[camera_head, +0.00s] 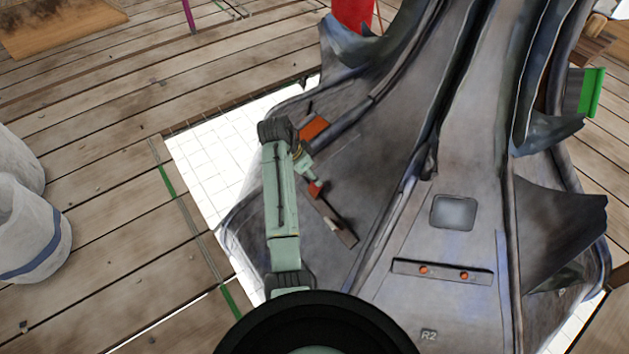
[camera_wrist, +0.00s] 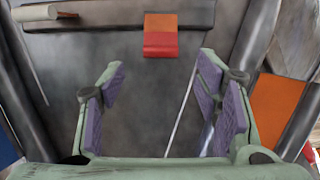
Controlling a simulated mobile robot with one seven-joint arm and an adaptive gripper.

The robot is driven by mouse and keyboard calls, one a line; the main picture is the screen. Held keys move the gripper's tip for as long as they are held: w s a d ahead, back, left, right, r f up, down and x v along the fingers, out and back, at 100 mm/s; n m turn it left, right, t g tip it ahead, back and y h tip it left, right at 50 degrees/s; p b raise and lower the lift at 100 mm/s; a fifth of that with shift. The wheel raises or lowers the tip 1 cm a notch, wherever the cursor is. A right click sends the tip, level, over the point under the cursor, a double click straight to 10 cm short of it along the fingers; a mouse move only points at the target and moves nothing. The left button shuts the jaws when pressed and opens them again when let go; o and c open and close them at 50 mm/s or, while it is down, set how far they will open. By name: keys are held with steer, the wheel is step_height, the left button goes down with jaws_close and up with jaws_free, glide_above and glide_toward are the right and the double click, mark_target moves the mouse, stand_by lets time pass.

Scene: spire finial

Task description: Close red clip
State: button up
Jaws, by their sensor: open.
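The red clip (camera_wrist: 160,45) is at the top centre of the wrist view, a red lower part below an orange upper part, against a dark grey bar (camera_wrist: 110,15). In the head view the clip (camera_head: 316,190) is a small red block just beyond my gripper (camera_head: 308,172). My gripper (camera_wrist: 160,78) is open, with purple pads apart and nothing between them. The clip lies ahead of the fingertips, roughly centred between them, and appears apart from them. I cannot tell whether the clip is open or closed.
The grey finned finial (camera_head: 455,200) fills the middle and right. An orange patch (camera_head: 314,128) lies on it; it also shows right of my fingers (camera_wrist: 276,108). A pale cylindrical piece (camera_wrist: 36,12) sits at the bar's left. White bins (camera_head: 35,230) stand on planks at left.

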mark_target(315, 187)
steer(key=x, duration=0.7)
steer(key=shift+f, duration=0.1)
steer(key=shift+c, duration=0.5)
